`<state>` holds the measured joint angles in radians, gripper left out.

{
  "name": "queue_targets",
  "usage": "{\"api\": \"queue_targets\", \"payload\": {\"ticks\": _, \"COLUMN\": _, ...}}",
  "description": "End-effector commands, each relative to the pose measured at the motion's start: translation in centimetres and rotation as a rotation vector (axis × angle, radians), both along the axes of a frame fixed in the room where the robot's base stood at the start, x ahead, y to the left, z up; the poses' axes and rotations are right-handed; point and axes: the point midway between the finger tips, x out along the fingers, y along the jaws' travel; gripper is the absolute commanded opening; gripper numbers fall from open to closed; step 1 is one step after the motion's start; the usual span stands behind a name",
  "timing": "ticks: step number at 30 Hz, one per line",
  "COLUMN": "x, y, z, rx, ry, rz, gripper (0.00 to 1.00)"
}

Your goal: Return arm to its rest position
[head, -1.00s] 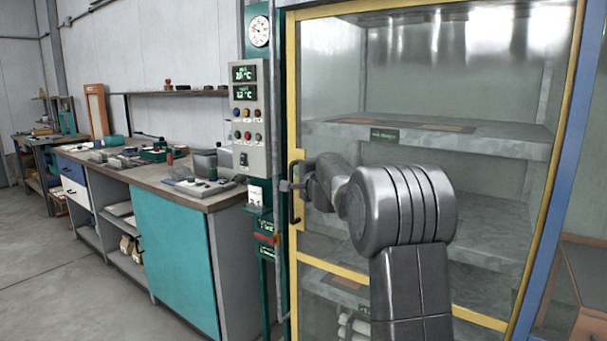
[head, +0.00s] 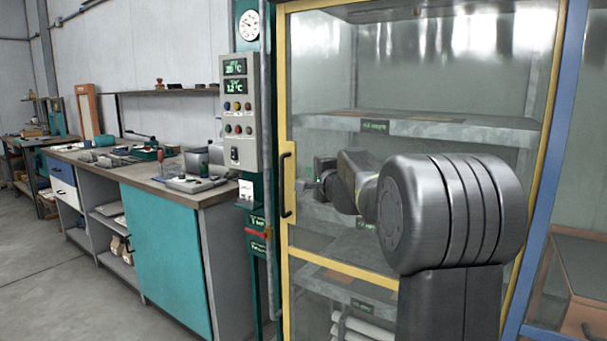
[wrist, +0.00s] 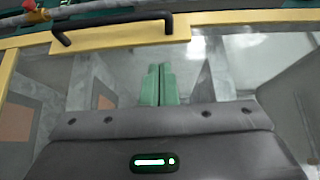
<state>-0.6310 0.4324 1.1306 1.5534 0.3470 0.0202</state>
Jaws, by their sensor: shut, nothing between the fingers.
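My gripper (head: 304,186) is in front of the glass door of a yellow-framed cabinet (head: 284,240), just right of its black handle (head: 287,185) and apart from it in the head view. In the wrist view my gripper (wrist: 158,68) shows two greenish fingers side by side, shut with nothing between them. The black handle (wrist: 112,28) lies beyond the fingertips there, on the yellow door frame (wrist: 215,30). My dark arm fills the right middle of the head view. The door looks shut.
A grey control panel (head: 239,120) with displays and buttons stands left of the cabinet. A workbench (head: 175,190) with teal doors and several tools runs along the left wall. A blue frame (head: 549,200) stands at the right. The floor (head: 60,280) at the left is clear.

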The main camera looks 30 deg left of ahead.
Motion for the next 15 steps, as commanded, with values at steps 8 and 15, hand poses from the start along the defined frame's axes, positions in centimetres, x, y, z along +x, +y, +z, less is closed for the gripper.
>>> {"api": "queue_targets", "payload": {"ticks": 8, "x": -1.6, "y": -2.4, "z": -0.1, "rx": 0.0, "ry": 0.0, "rz": 0.0, "gripper": 0.0}}
{"api": "queue_targets", "payload": {"ticks": 15, "x": -1.8, "y": -2.6, "z": 0.0, "rx": -0.001, "ry": 0.001, "rz": 0.0, "gripper": 0.0}}
